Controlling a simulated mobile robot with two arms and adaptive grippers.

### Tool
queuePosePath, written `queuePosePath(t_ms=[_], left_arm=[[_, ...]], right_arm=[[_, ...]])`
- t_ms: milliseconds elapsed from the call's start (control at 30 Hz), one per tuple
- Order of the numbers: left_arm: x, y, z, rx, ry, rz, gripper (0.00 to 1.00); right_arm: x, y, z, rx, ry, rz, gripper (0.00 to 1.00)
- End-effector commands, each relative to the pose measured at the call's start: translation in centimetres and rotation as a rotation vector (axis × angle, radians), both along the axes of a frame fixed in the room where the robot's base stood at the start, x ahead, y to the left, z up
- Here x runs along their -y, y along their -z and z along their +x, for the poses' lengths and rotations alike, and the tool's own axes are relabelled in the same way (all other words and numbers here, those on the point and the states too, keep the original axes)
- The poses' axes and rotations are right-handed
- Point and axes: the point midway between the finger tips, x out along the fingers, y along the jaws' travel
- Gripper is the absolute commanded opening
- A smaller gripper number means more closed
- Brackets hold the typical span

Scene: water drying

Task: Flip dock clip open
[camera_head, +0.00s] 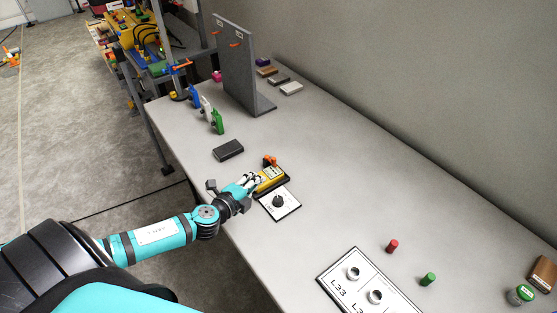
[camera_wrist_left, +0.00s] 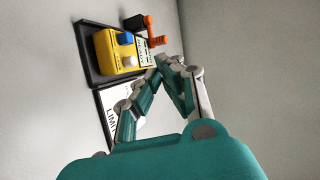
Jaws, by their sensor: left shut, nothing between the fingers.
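The yellow device (camera_head: 271,177) sits in a dark dock on the table, and the wrist view shows it with a blue button (camera_wrist_left: 125,39). Orange clip parts (camera_head: 270,161) stand at the dock's far end; they also show in the wrist view (camera_wrist_left: 152,32). I cannot tell whether the clip is open or shut. My left gripper (camera_head: 254,180) is shut and empty beside the yellow device. In the wrist view its fingertips (camera_wrist_left: 172,65) are close to the device's labelled end, just below the orange parts. Contact cannot be told. My right gripper is out of view.
A white dial plate (camera_head: 287,207) lies just in front of the dock. A dark block (camera_head: 228,150) lies behind it. A grey upright panel (camera_head: 237,65) stands farther back. A labelled panel (camera_head: 338,274) and red (camera_head: 392,246) and green (camera_head: 428,279) pegs are at front right. The table's middle right is clear.

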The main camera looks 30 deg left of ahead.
Motion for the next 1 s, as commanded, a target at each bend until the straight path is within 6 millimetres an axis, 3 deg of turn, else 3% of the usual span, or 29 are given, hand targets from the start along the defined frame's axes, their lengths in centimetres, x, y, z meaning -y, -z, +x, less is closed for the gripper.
queuePosePath(t_ms=[367,467,767,1000], left_arm=[[0.0,0.1,0.5,0.001,-0.001,-0.001,0.00],[0.0,0.4,1.7,0.001,-0.001,-0.001,0.00],[0.0,2.2,6.9,0.001,-0.001,-0.001,0.00],[0.0,3.0,9.2,-0.001,-0.001,-0.001,0.00]], right_arm=[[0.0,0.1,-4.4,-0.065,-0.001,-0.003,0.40],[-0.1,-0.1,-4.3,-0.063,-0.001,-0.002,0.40],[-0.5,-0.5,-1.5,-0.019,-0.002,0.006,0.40],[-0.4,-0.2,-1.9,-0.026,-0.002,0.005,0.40]])
